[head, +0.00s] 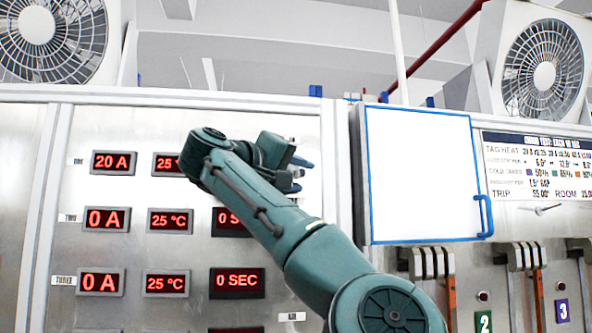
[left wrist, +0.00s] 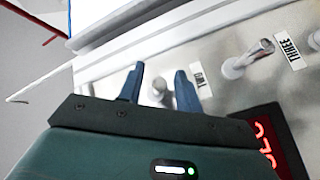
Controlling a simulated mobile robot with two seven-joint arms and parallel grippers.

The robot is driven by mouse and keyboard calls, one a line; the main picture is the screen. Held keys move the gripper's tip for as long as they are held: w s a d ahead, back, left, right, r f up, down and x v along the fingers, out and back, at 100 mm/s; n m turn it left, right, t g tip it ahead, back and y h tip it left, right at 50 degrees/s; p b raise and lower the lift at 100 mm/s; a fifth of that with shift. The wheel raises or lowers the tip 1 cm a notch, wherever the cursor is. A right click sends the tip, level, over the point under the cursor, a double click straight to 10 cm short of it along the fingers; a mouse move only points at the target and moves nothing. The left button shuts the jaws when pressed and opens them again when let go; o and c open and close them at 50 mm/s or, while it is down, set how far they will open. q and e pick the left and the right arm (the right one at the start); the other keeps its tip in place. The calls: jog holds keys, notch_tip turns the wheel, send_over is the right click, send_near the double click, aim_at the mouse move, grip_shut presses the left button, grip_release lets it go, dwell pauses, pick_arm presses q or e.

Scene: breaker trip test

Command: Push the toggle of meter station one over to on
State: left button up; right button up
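The metal panel (head: 60,200) has rows of red displays; the top row, station one, reads 20 A (head: 114,162). My left gripper (head: 300,172) is at the right of this row, and my arm covers part of it. In the left wrist view the two blue fingers (left wrist: 160,82) stand apart. A short metal toggle (left wrist: 158,89) shows between them, with gaps on both sides. By its place before the TWO label (left wrist: 198,78) it appears to be station one's. Its tilt cannot be made out. My right gripper is not in view.
Another toggle (left wrist: 247,60) stands between the TWO and THREE (left wrist: 290,50) labels, close beside the fingers. A blue-edged white cover (head: 420,180) with a handle is right of the panel. Several levers (head: 430,265) sit below it.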

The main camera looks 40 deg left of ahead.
aim_at(296, 169)
pick_arm(q)
jog(key=shift+c, duration=0.4)
grip_shut()
jog(key=shift+r, duration=0.1)
jog(key=r+n+g, duration=0.1)
jog(key=n+g+h, duration=0.1)
jog(key=n+g, duration=0.1)
jog(key=shift+s+d+r, duration=0.1)
jog(key=shift+s+r, duration=0.05)
jog(key=shift+r, duration=0.2)
jog(key=n+g, duration=0.1)
jog(key=r+n+g+h, duration=0.1)
jog(key=n+g, duration=0.1)
jog(key=shift+r+h, duration=0.3)
dwell(0.5)
jog(key=shift+o, duration=0.4)
grip_release()
jog(key=shift+r, duration=0.1)
